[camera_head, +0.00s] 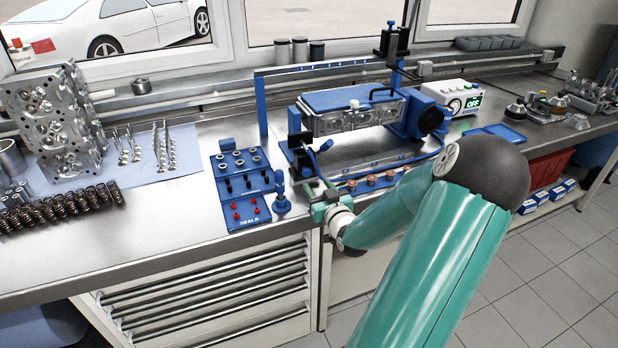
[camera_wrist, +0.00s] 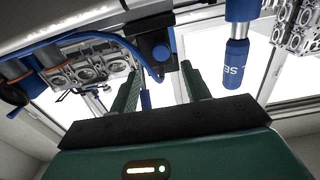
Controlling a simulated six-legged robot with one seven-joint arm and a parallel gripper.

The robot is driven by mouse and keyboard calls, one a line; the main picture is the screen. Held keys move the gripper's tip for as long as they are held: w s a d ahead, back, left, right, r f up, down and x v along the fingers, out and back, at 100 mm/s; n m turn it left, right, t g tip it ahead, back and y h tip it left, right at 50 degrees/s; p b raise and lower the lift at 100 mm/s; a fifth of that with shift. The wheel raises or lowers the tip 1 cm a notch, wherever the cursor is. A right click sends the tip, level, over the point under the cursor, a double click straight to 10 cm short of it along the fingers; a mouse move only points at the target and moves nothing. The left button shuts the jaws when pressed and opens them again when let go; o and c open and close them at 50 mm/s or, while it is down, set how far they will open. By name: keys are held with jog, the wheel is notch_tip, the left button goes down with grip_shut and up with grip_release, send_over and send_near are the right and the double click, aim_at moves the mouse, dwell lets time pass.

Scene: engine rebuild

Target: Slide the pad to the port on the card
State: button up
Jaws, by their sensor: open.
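The blue test rig (camera_head: 352,100) holds a metal cylinder head (camera_head: 345,118) on the bench. At its left end is a black and blue block (camera_head: 296,130) with a blue hose; a similar dark-faced block (camera_wrist: 157,45) shows ahead of my gripper in the wrist view. I cannot tell surely which part is the pad, and I make out no card or port marking. My gripper (camera_head: 318,197) is at the rig's front left corner, near the bench edge. In the wrist view my gripper (camera_wrist: 162,88) has its green fingers apart, with no object clearly held.
A blue parts tray (camera_head: 240,185) and an upright blue tool (camera_head: 282,195) stand close left of my gripper; the tool's lettered handle (camera_wrist: 236,65) shows in the wrist view. Valve springs (camera_head: 62,207) lie far left. A white box with green display (camera_head: 455,98) stands right.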

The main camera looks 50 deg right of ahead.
aim_at(308, 173)
jog(key=x, duration=0.6)
jog(key=shift+a, duration=0.1)
grip_shut()
